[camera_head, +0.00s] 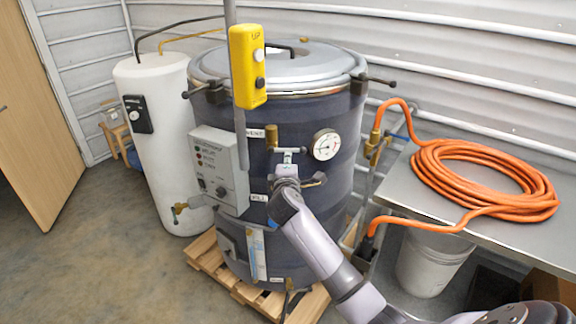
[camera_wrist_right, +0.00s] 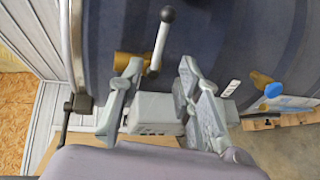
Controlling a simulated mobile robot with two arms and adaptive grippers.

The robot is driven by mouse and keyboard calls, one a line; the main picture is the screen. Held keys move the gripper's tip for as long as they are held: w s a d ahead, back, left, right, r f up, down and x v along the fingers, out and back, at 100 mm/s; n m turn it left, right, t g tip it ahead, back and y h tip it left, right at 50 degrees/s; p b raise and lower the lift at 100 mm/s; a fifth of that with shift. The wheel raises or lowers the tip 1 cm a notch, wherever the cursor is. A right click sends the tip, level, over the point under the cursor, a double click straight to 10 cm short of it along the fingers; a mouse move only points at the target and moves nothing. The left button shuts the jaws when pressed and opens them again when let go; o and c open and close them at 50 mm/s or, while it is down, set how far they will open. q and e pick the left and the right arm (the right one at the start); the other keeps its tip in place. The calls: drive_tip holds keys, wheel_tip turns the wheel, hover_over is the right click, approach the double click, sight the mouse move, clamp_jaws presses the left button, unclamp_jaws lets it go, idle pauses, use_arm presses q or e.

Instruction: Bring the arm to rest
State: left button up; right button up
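My right arm comes in from the lower right of the head view. Its gripper (camera_head: 287,160) is in front of the dark blue hopper vessel (camera_head: 318,190), just below a brass valve (camera_head: 271,136) beside the VENT label. In the right wrist view the two fingers of my right gripper (camera_wrist_right: 158,78) are spread apart. A pale lever (camera_wrist_right: 162,45) with a black ball end rises from the brass valve (camera_wrist_right: 126,62) just beyond the fingertips. I see nothing gripped between the fingers; whether they touch the lever I cannot tell. My left gripper is not in view.
A yellow UP pendant (camera_head: 247,65), a control box (camera_head: 217,168) and a round gauge (camera_head: 326,145) are near the vessel. A metal table (camera_head: 405,190) with a coiled orange hose (camera_head: 485,180) stands right, above a white bucket (camera_head: 428,262). The floor at left is clear.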

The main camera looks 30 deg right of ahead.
drive_tip(key=shift+f, duration=0.1)
idle(0.5)
drive_tip(key=s+a+f+g+y+b, duration=0.1)
drive_tip(key=s+a+f+y, duration=0.15)
drive_tip(key=f, duration=0.85)
drive_tip(key=s+a+f+m+g+y, duration=0.15)
drive_tip(key=s+f, duration=0.25)
drive_tip(key=f, duration=0.8)
drive_tip(key=s+a+f+g+y+b, duration=0.1)
drive_tip(key=s+a+f+g, duration=0.15)
drive_tip(key=f, duration=0.85)
drive_tip(key=s+a+f+m+g+y+b, duration=0.1)
drive_tip(key=s+a+f, duration=0.1)
drive_tip(key=s+f, duration=0.7)
drive_tip(key=s+a+f+m+g+y+b, duration=0.1)
drive_tip(key=s+a+f, duration=0.1)
drive_tip(key=s+f, duration=0.75)
drive_tip(key=s+a+f+m+g, duration=0.1)
drive_tip(key=s+f, duration=0.3)
drive_tip(key=s, duration=0.6)
drive_tip(key=s+a+f+m+g+y, duration=0.1)
drive_tip(key=s+f, duration=0.4)
drive_tip(key=s, duration=0.6)
drive_tip(key=s+a+f+m+g+b, duration=0.1)
drive_tip(key=s+a+f+m+g, duration=0.2)
drive_tip(key=s, duration=0.7)
drive_tip(key=shift+s+a+f+y, duration=0.4)
drive_tip(key=shift+a+f, duration=0.05)
drive_tip(key=shift+f, duration=0.45)
drive_tip(key=shift+m, duration=0.25)
